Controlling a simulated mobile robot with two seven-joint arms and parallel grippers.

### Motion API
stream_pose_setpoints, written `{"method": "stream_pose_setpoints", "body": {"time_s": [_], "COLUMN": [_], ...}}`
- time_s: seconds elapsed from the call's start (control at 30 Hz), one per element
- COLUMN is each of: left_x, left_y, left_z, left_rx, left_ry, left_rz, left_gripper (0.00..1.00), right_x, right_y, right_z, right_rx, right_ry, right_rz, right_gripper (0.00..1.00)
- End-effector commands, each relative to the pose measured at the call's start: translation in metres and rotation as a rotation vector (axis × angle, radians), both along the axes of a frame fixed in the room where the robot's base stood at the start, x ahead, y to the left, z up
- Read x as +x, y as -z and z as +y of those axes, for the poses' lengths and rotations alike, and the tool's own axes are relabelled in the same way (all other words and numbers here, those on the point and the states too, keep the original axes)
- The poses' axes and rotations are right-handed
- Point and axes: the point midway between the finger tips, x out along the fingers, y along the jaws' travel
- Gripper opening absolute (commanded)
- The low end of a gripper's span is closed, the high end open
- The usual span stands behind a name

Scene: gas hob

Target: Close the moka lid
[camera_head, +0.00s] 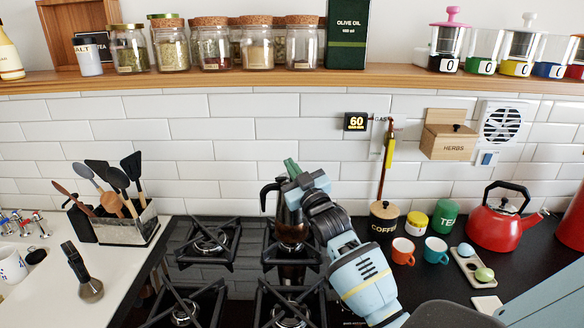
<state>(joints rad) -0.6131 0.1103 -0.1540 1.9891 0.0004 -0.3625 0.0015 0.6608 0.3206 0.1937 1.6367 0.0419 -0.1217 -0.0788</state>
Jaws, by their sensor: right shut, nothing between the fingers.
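The moka pot (287,227) is dark brown and metallic with a black handle (268,192) on its left side. It stands upright on the back right burner of the gas hob. My right arm comes in from the lower right and covers the right side and most of the top of the pot. My right gripper (291,168) has green fingertips; it is shut and empty, at the top of the pot. I cannot tell whether it touches the lid. The lid is hidden behind the gripper, so its angle does not show. My left gripper is out of view.
The hob (215,262) has several black grates. To the right stand a coffee jar (383,218), an orange cup (403,251), a teal cup (435,250) and a red kettle (497,222). A utensil holder (125,225) stands left. A wooden shelf (240,78) with jars runs above.

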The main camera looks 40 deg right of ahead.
Motion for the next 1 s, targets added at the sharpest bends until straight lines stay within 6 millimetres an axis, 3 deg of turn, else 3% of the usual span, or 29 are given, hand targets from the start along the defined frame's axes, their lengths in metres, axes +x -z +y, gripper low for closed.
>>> {"method": "stream_pose_setpoints", "body": {"time_s": [0.4, 1.0], "left_x": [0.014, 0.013], "left_y": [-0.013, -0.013], "left_z": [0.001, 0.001], "left_rx": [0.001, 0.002], "left_ry": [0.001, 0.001], "left_rz": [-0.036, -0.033], "left_gripper": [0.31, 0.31], "right_x": [-0.003, -0.004], "right_y": [0.009, 0.012], "right_z": [-0.01, -0.012], "right_rx": [0.236, 0.288], "right_ry": [0.0, 0.0], "right_rz": [-0.073, -0.089], "right_gripper": [0.0, 0.0]}}
